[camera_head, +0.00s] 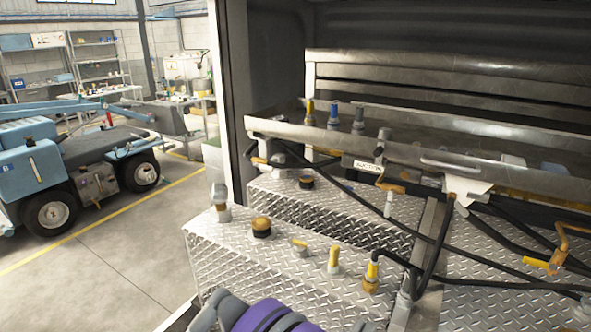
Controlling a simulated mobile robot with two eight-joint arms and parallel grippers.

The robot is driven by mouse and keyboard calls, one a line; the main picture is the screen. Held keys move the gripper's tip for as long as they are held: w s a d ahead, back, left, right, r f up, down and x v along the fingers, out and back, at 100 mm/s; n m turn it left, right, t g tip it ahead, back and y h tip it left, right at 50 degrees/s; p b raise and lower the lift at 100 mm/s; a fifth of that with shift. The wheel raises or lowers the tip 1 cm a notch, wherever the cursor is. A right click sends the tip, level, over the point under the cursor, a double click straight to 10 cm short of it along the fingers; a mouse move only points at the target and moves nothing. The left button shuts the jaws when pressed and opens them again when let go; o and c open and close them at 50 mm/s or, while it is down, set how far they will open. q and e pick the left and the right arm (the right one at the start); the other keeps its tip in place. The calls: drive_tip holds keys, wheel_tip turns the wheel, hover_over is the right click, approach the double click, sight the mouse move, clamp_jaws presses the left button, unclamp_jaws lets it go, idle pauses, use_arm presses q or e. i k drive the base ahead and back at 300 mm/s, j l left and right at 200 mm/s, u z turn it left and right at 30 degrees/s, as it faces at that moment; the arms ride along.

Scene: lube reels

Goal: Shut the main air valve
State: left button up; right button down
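Several yellow-handled fittings show, and I cannot tell which one is the main air valve. A yellow lever (556,250) hangs at the far right beside black hoses. Another yellow lever (391,186) sits below the metal rail, left of a white tag (467,188). A small orange-yellow handle (258,161) is at the rail's left end. A purple and grey part of my arm shows at the bottom edge, over the front of the diamond-plate tank. No gripper fingers are in view.
Diamond-plate tanks (215,250) carry upright caps and fittings, including a yellow-topped one (333,260). Black hoses cross diagonally below the metal rail (300,134). A dark cabinet post (235,80) stands at left. Beyond it are open floor and a blue wheeled machine (40,165).

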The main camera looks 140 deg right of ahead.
sight(267, 168)
drive_tip(key=z, duration=3.6)
drive_tip(key=i+l+z, duration=0.15)
drive_tip(key=l+z, duration=0.2)
drive_tip(key=i+l+z, duration=0.3)
drive_tip(key=l, duration=0.15)
drive_tip(key=k+l, duration=0.05)
drive_tip(key=k, duration=0.05)
